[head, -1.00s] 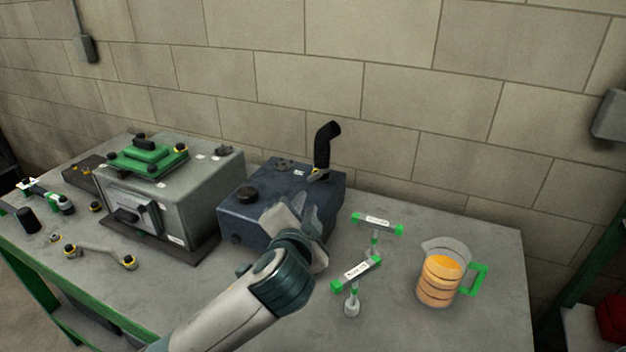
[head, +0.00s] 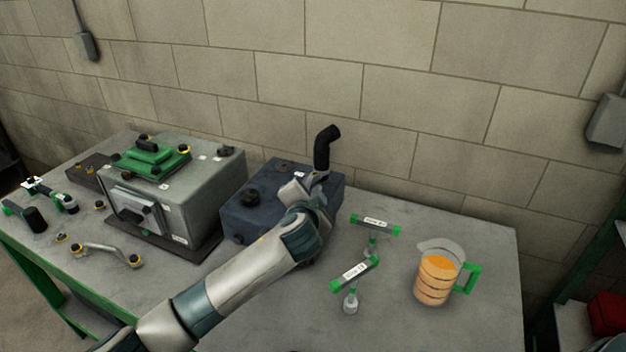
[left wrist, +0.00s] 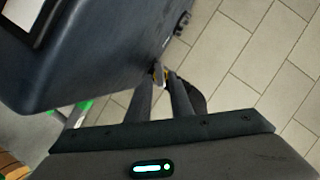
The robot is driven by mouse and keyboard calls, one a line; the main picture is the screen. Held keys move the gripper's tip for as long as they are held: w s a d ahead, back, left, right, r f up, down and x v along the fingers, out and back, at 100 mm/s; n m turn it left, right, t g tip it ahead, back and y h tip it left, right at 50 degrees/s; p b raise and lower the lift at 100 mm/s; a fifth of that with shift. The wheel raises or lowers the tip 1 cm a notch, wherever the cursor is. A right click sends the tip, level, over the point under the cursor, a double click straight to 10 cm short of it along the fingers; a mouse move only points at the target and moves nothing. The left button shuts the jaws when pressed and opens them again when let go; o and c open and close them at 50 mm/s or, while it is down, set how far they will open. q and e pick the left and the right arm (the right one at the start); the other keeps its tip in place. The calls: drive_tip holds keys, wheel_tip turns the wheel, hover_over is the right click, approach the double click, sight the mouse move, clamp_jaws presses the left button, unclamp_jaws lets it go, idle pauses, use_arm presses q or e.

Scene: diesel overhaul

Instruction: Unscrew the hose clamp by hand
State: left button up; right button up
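The black bent hose (head: 324,150) stands upright at the back of the dark blue tank (head: 255,210). My left gripper (head: 316,180) is at the foot of the hose. In the left wrist view its two fingers (left wrist: 163,85) stand a little apart at the clamp's tab. Whether they press on it cannot be told. My right gripper is not in view.
Two green-ended tools (head: 376,224) (head: 355,270) stand right of the tank. A jug of orange liquid (head: 435,279) is further right. A grey box with a green top part (head: 190,200) is left of the tank. The table's front right is clear.

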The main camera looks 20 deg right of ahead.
sight(315, 178)
use_arm(q)
drive_tip(key=shift+x, duration=1.2)
clamp_jaws()
drive_tip(key=shift+p, duration=0.3)
